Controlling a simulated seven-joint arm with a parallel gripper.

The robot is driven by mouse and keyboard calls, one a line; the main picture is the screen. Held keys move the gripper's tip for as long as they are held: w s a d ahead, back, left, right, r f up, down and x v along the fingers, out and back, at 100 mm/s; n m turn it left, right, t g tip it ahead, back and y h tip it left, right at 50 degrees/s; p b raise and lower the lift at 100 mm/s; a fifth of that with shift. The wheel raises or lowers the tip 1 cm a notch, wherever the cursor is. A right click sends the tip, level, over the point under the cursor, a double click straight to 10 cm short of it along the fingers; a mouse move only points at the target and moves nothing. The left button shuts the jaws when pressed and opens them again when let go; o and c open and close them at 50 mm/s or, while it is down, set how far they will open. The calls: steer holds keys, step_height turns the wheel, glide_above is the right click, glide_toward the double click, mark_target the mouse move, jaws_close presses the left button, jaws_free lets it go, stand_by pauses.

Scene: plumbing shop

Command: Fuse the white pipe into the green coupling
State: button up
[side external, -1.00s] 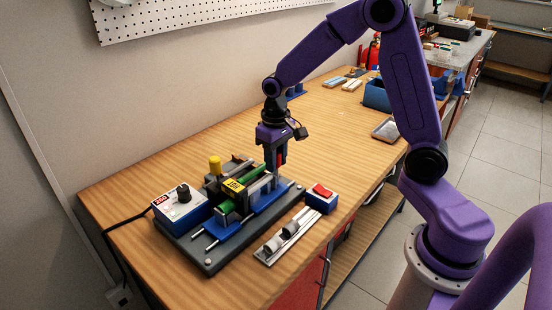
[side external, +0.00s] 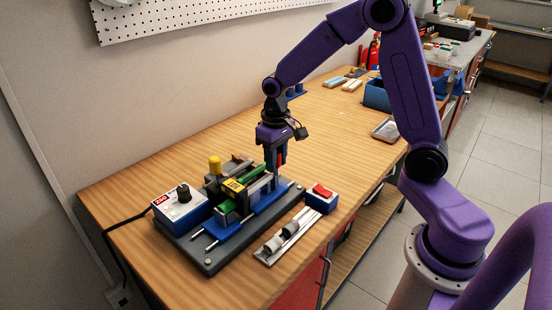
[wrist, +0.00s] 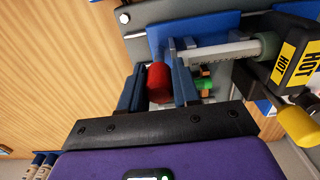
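The fusing jig (side external: 208,262) stands on the bench with a black-and-yellow HOT heater block (side external: 233,189). My gripper (side external: 277,163) is at the jig's far right end, pointing down. In the wrist view its fingers (wrist: 158,88) are closed around a red knob (wrist: 158,80) beside the blue carriage (wrist: 200,27). The white pipe (wrist: 222,50) lies level in the carriage, its end at a grey-green sleeve (wrist: 268,45) on the heater block; whether it is inside cannot be told. A green part (side external: 251,172), seemingly the coupling, shows behind the heater in the side view, partly hidden.
A blue control box (side external: 180,208) with a black dial is at the jig's left. A blue bin (side external: 377,95) and grey tray (side external: 385,129) are farther back.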

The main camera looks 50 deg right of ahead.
steer(key=shift+w+d+r, duration=0.1)
steer(key=shift+d, duration=1.2)
steer(key=shift+a, duration=2.2)
stand_by(4.5)
